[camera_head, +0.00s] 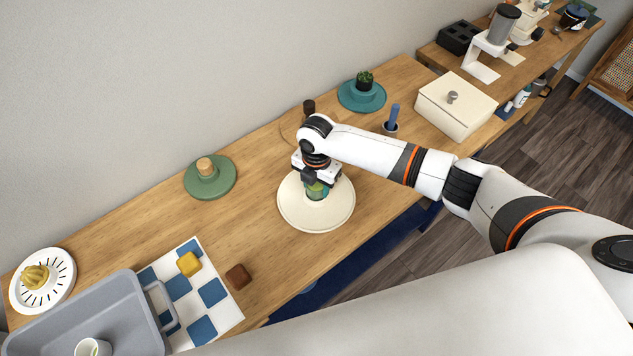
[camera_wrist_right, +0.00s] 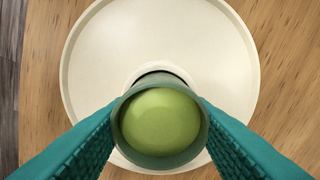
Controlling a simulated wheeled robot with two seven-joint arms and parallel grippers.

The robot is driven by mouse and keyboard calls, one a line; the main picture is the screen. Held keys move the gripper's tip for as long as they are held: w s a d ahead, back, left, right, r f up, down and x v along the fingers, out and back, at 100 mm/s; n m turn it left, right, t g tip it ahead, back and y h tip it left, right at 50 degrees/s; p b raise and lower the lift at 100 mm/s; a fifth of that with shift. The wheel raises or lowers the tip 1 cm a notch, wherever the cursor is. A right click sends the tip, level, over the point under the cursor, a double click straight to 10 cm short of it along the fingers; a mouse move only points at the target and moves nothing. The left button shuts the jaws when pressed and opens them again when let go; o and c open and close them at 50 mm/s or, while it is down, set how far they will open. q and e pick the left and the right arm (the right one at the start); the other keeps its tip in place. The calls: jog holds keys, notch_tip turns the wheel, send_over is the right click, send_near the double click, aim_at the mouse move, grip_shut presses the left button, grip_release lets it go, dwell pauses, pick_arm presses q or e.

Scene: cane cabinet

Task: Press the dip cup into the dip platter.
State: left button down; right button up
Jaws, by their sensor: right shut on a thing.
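The dip platter is a round cream dish (camera_head: 297,213) on the wooden table, under my right arm. It fills much of the right wrist view (camera_wrist_right: 100,55), where a raised ring with a dark opening (camera_wrist_right: 160,74) shows at its middle. The dip cup (camera_head: 317,192) is a small green cup, with pale green dip in it in the right wrist view (camera_wrist_right: 160,122). My right gripper (camera_head: 316,184) is shut on the cup, with teal fingers on both sides. The cup is over the platter's middle and covers most of the opening. I cannot tell its height. My left gripper is out of view.
A green plate with a wooden-topped piece (camera_head: 224,184) lies left, a teal plate with a plant (camera_head: 347,98) behind. A cream box (camera_head: 470,121) stands right. A grey tray (camera_head: 125,285) and a blue-and-white checked mat (camera_head: 228,312) are at front left. Table beside the platter is clear.

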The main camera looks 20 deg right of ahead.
jog(key=shift+f, duration=0.3)
jog(key=o, duration=1.1)
jog(key=shift+r, duration=0.15)
notch_tip(320, 180, up, 12)
jog(key=b, duration=0.2)
